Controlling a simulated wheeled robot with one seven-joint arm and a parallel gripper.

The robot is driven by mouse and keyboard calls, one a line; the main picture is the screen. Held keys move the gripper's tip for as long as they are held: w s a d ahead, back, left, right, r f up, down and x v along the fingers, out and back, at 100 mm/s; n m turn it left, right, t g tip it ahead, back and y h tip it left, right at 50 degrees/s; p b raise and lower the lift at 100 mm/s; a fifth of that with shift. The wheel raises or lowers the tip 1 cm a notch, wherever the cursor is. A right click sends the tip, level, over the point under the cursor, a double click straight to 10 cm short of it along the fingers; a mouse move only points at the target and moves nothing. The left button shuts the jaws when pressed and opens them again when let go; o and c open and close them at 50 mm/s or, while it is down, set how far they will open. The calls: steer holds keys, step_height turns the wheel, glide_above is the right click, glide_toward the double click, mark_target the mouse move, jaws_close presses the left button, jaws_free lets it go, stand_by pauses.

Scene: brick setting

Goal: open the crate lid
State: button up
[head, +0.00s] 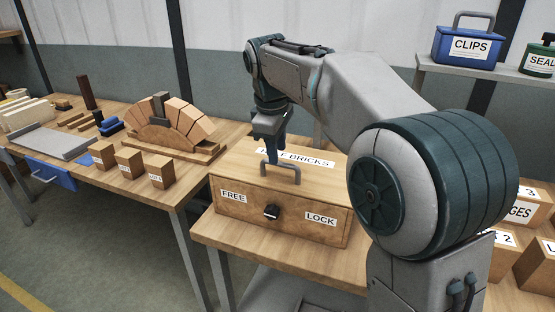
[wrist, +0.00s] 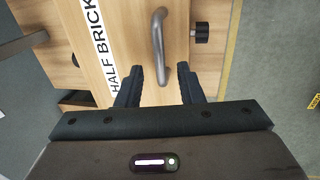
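The wooden crate (head: 300,216) stands on a table in the head view, its lid (head: 235,161) lying flat and closed. A grey bar handle (head: 294,170) is on the lid near the front edge; it also shows in the wrist view (wrist: 158,40). A dark knob (head: 271,212) sits on the front face between the FREE and LOCK labels; which label it points to is unclear. My gripper (head: 274,158) points down just above the lid by the handle. In the wrist view its fingers (wrist: 160,78) are apart, with the handle's near end between their tips; no contact is visible.
Labelled boxes (head: 521,209) stand at the right. A shelf (head: 487,71) with a blue CLIPS bin (head: 467,44) is at the upper right.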

steer(key=shift+w+d+f, duration=0.1)
steer(key=shift+w+f, duration=0.05)
steer(key=shift+f, duration=0.55)
steer(key=shift+w+f, duration=0.1)
steer(key=shift+f, duration=0.6)
jaws_close()
steer(key=shift+r, duration=0.15)
